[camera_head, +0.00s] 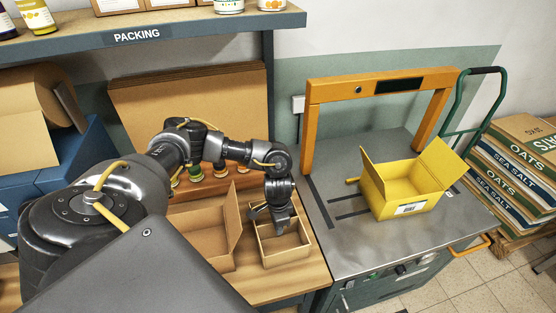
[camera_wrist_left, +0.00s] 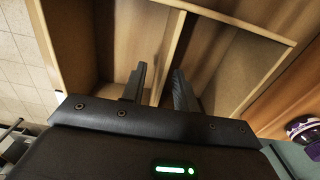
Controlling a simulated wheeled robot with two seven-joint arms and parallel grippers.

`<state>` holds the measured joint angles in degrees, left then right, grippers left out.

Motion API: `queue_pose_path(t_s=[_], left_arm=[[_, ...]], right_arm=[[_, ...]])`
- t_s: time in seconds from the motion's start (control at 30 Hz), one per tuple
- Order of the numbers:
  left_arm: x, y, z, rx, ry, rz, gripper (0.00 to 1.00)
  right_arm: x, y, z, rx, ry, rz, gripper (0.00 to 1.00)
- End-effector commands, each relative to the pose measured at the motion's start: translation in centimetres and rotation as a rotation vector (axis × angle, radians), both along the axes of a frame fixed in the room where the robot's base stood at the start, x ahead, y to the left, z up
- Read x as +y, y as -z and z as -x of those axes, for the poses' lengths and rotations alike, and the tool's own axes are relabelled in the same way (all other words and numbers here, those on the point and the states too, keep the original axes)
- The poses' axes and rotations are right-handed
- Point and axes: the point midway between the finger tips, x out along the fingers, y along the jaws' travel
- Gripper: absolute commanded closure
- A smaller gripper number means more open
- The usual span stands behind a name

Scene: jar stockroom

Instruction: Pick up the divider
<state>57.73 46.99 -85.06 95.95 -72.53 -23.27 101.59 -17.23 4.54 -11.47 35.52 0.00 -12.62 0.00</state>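The divider (camera_wrist_left: 172,45) is a thin light-brown panel standing upright across the inside of an open wooden-looking box (camera_wrist_left: 238,28) in the left wrist view. The same small box stands at the bench's right end in the head view (camera_head: 287,259). My left gripper (camera_wrist_left: 160,72) is open, with its fingers pointing down into the box, one finger on each side of the divider. Gaps seem to show between fingers and panel; I cannot tell whether either touches. In the head view my left gripper (camera_head: 279,218) hides most of the divider. My right gripper is not in view.
An open cardboard box (camera_head: 207,247) stands close to the left of the small box. A metal-topped station (camera_head: 345,245) with an orange frame (camera_head: 312,130) and a yellow open box (camera_head: 405,190) is to the right. Small jars (camera_head: 196,172) stand behind my arm.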

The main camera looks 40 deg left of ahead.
Motion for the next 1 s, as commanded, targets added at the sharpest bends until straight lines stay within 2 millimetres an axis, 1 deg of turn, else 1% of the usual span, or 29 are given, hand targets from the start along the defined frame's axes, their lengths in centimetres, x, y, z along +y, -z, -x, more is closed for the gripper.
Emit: queue_pose_path(t_s=[0.03,0.13,0.23,0.4,0.63,1.0], left_arm=[[0.0,0.6,0.0,0.002,-0.002,-0.001,0.7],[0.0,1.6,-0.1,-0.001,-0.001,-0.001,0.7],[0.0,1.9,-0.1,-0.003,0.001,-0.001,0.7],[0.0,1.9,-0.1,-0.002,0.001,0.0,0.7],[0.0,1.9,-0.1,-0.002,0.0,0.0,1.0],[0.0,1.7,-0.1,-0.003,0.0,0.001,1.0]], right_arm=[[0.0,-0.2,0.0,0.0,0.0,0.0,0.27],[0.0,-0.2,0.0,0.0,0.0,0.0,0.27],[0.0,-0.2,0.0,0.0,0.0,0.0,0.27],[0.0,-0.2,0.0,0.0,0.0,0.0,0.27],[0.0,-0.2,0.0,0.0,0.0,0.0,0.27],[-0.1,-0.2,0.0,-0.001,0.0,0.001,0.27]])
